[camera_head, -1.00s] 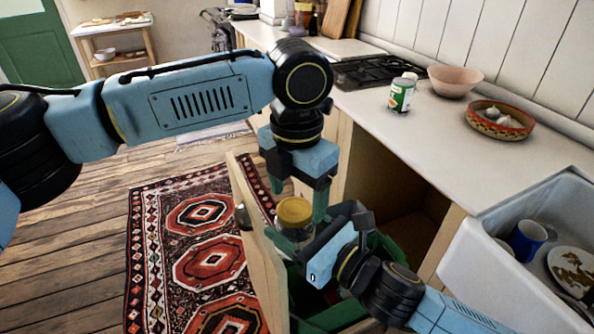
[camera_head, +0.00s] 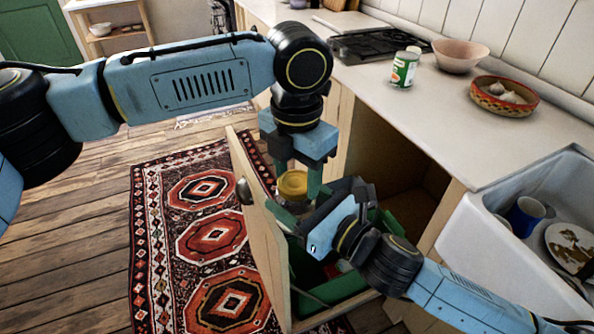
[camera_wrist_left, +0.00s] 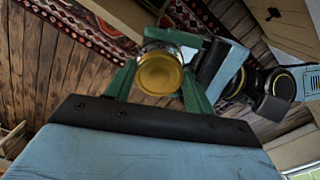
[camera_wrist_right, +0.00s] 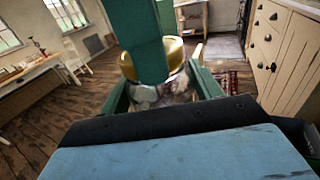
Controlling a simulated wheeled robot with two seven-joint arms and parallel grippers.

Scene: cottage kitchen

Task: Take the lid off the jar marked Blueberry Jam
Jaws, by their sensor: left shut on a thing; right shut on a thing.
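The jar (camera_head: 287,207) is a small glass jar with a gold lid (camera_head: 292,184), held in the air by both grippers above the open cabinet. My left gripper (camera_head: 298,180) reaches down from above, its green fingers shut on the lid's sides. The left wrist view shows the lid (camera_wrist_left: 160,73) end-on between the fingers. My right gripper (camera_head: 297,214) comes from the right and is shut on the jar's glass body. In the right wrist view the jar (camera_wrist_right: 165,93) is partly covered by a green left finger. The lid sits on the jar. No label can be read.
An open wooden cabinet door (camera_head: 262,235) stands close left of the jar. A green bin (camera_head: 325,290) is below. The counter (camera_head: 450,125) holds a green-and-white can (camera_head: 405,68), a pink bowl (camera_head: 460,55) and a patterned dish (camera_head: 504,98). A white sink (camera_head: 480,245) is at right.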

